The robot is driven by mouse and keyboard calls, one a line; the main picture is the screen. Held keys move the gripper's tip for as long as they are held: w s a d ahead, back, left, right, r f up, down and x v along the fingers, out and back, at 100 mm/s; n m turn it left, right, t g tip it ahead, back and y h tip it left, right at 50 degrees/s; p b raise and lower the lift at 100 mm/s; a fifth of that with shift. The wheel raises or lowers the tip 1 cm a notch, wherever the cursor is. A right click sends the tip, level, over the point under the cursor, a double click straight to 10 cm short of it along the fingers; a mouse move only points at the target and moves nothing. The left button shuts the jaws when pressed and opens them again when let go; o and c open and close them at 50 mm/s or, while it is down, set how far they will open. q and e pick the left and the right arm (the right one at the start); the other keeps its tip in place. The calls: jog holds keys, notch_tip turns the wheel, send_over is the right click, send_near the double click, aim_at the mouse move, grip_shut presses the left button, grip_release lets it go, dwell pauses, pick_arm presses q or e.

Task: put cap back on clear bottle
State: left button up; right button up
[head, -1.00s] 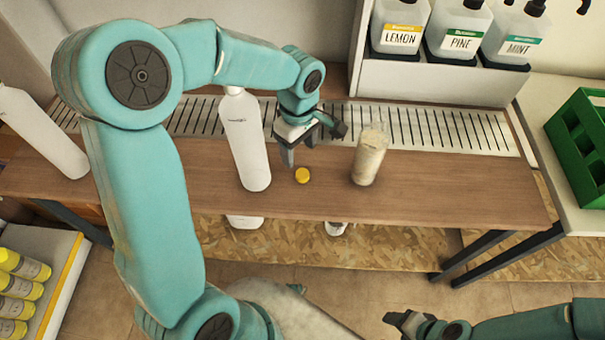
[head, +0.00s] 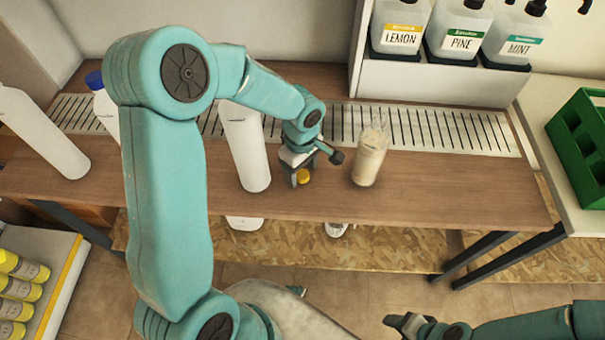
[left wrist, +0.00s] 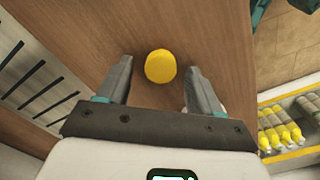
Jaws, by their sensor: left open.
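The yellow cap (head: 304,176) lies on the wooden table. In the left wrist view the cap (left wrist: 160,66) sits ahead of and between the two fingertips, touching neither as far as I can see. My left gripper (head: 306,172) is open and low over the table at the cap; it also shows in the left wrist view (left wrist: 158,80). The clear bottle (head: 369,157) stands upright to the right of the gripper, with pale contents and no cap visible on top. My right gripper (head: 405,325) is at the lower right, away from the table; its jaws are too small to judge.
A white bottle (head: 245,150) stands just left of the gripper. Another white bottle (head: 40,130) and a blue-capped one (head: 100,100) are further left. A slotted drain strip (head: 440,125) runs along the back. The table right of the clear bottle is free.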

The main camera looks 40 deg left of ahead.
aim_at(301, 173)
pick_arm(q)
jog(key=shift+f, duration=0.1)
jog(key=c, duration=1.1)
notch_tip(301, 173, up, 20)
jog(key=shift+r+p, duration=0.1)
jog(key=shift+p, duration=1.1)
pick_arm(e)
notch_tip(301, 173, up, 2)
jog(key=shift+r, duration=0.2)
jog(key=o, duration=0.7)
jog(key=shift+o, duration=0.2)
